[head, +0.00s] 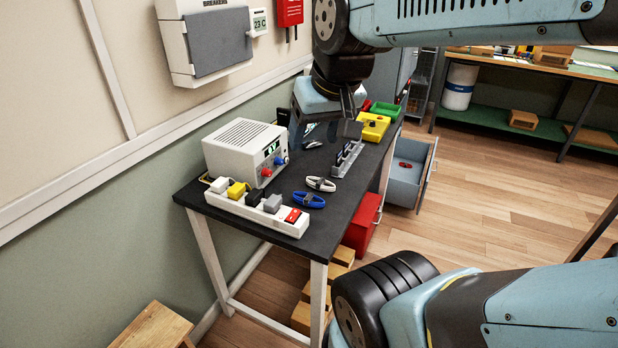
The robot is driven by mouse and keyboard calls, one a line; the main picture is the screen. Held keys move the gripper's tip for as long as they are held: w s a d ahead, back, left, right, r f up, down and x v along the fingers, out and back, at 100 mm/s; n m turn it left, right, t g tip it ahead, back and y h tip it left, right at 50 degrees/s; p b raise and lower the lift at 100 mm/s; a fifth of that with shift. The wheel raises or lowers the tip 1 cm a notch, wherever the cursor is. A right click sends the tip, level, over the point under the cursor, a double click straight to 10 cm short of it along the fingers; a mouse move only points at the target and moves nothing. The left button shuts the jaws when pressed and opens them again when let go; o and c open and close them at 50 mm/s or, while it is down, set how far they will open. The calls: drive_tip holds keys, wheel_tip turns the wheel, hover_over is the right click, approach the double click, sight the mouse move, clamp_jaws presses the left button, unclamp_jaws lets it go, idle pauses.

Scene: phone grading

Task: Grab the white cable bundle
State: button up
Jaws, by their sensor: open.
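The white cable bundle (320,184) lies on the dark tabletop, tied round its middle with a dark band. A blue cable bundle (308,200) lies just in front of it, nearer the table's front edge. My gripper (340,122) hangs over the table behind the white bundle, apart from it and higher up. Its jaws are open, and I see nothing held between them. My wrist and arm hide part of the table's far end.
On the dark table (333,224) stand a power supply (238,150), a power strip (285,222) with plugs, a grey slotted rack (347,160) close beside the white bundle, and a yellow device (374,127). An open grey drawer (408,180) juts out at the right.

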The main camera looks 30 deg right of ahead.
drive_tip(key=shift+o, duration=0.9)
drive_tip(key=w+d+f+m+g+y, duration=0.1)
drive_tip(key=w+f+m+g+y, duration=0.2)
drive_tip(key=w+f+m, duration=0.3)
drive_tip(key=shift+w+d+f, duration=0.35)
drive_tip(key=shift+w+f, duration=0.25)
drive_tip(key=shift+f, duration=0.2)
drive_tip(key=m+t+y, duration=0.5)
drive_tip(key=m+t, duration=0.4)
drive_tip(key=m, duration=1.3)
approach(328, 183)
drive_tip(key=x, duration=0.5)
drive_tip(key=shift+w+d, duration=0.1)
drive_tip(key=shift+w, duration=0.4)
drive_tip(key=shift+s+a+x, duration=0.1)
drive_tip(key=shift+a+x, duration=0.05)
drive_tip(key=shift+x, duration=1.2)
drive_tip(key=shift+s+a+x, duration=0.1)
drive_tip(key=shift+s+x, duration=0.05)
drive_tip(key=shift+x, duration=1.15)
drive_tip(key=shift+f, duration=0.1)
drive_tip(key=shift+c, duration=0.2)
drive_tip(key=shift+h, duration=0.3)
drive_tip(key=c, duration=1)
